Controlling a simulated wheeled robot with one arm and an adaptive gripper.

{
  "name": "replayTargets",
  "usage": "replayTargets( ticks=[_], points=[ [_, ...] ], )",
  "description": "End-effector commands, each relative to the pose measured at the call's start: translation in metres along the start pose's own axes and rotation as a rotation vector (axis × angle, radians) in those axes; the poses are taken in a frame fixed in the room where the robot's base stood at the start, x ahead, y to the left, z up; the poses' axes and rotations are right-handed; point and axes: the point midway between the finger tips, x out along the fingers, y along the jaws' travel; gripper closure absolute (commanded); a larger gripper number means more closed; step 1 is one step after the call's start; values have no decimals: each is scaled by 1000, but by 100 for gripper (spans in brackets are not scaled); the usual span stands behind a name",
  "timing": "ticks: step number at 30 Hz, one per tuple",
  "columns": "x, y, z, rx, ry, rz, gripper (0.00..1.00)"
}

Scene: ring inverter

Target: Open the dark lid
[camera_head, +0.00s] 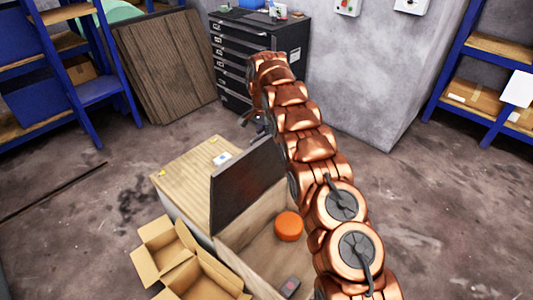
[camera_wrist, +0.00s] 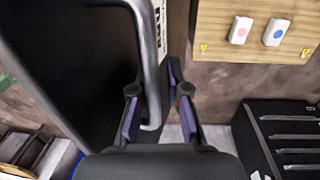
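The dark lid (camera_head: 242,190) stands raised, close to upright, on the wooden chest (camera_head: 262,257) in the head view. The chest's inside is exposed. In the wrist view the lid (camera_wrist: 65,65) fills the left side as a dark panel, with a grey bar handle (camera_wrist: 154,60) on it. My gripper (camera_wrist: 155,80) is open, with its fingers on either side of the handle. The handle is near the left finger, and a gap shows to the right finger. I cannot tell whether a finger touches it. In the head view my gripper is mostly hidden behind the lid and arm.
An orange round object (camera_head: 289,226) and a small dark item (camera_head: 290,287) lie inside the chest. An open cardboard box (camera_head: 187,265) stands at its left. A wooden panel with two buttons (camera_wrist: 258,30) is beside the lid. A dark drawer cabinet (camera_head: 292,45) stands behind.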

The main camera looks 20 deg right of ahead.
Motion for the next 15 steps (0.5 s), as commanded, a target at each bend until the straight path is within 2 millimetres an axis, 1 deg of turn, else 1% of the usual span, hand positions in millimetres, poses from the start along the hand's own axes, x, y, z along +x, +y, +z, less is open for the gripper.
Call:
replayTargets(
  ticks=[1, 2, 3, 5, 9, 12, 13, 14, 15],
  points=[
    [-11, 8, 4, 1, 5, -6, 77],
    [-15, 11, 6, 2, 9, -10, 74],
    [-16, 16, 8, 3, 9, -10, 70],
    [-19, 18, 9, 4, 12, -14, 64],
    [-14, 10, 5, 3, 6, -4, 63],
    [-12, 9, 4, 2, 4, 0, 63],
    [-11, 9, 4, 2, 4, 1, 60],
    [-11, 9, 4, 3, 4, 1, 55],
    [-11, 10, 4, 3, 4, 1, 53]
  ],
)
